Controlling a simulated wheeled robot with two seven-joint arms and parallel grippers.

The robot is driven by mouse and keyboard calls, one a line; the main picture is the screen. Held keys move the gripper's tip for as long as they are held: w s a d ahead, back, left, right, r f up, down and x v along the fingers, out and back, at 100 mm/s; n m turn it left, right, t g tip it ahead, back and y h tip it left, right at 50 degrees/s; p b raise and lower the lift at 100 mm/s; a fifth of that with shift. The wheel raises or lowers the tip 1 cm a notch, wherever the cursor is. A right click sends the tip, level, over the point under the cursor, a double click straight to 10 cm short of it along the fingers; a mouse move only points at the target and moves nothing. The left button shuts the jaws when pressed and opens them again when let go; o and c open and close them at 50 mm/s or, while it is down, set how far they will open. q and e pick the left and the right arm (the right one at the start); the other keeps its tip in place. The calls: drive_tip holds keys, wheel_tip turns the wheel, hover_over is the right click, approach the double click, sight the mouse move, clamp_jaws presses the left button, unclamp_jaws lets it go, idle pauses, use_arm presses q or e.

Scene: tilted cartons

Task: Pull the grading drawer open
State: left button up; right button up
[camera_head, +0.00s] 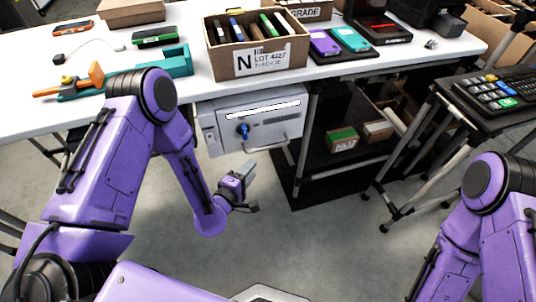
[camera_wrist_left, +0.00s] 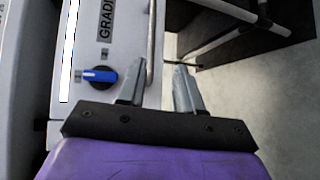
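The grading drawer (camera_head: 280,130) is a light grey front under the white table, and it looks shut. It has a bar handle (camera_wrist_left: 151,45) and a blue knob (camera_head: 243,130). The wrist view shows the drawer front (camera_wrist_left: 115,55), part of its label and the blue knob (camera_wrist_left: 98,75). My left gripper (camera_head: 250,170) is below and in front of the drawer, apart from the handle.
On the white table (camera_head: 200,80) stand a lot carton (camera_head: 262,62) with devices, a teal fixture (camera_head: 170,62) and phones on a black mat. A dark shelf (camera_head: 345,175) stands right of the drawer. A keypad stand (camera_head: 490,90) is at the right. Floor in front is clear.

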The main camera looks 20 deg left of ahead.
sight(268, 148)
use_arm(q)
drive_tip(key=shift+n+t, duration=0.3)
drive_tip(key=shift+n, duration=0.1)
drive_tip(key=x, duration=0.7)
drive_tip(key=r+x, duration=0.1)
drive_tip(key=x, duration=0.3)
drive_tip(key=shift+w+d+f, duration=0.1)
drive_tip(key=shift+w+d, duration=0.15)
drive_tip(key=shift+w, duration=0.15)
clamp_jaws()
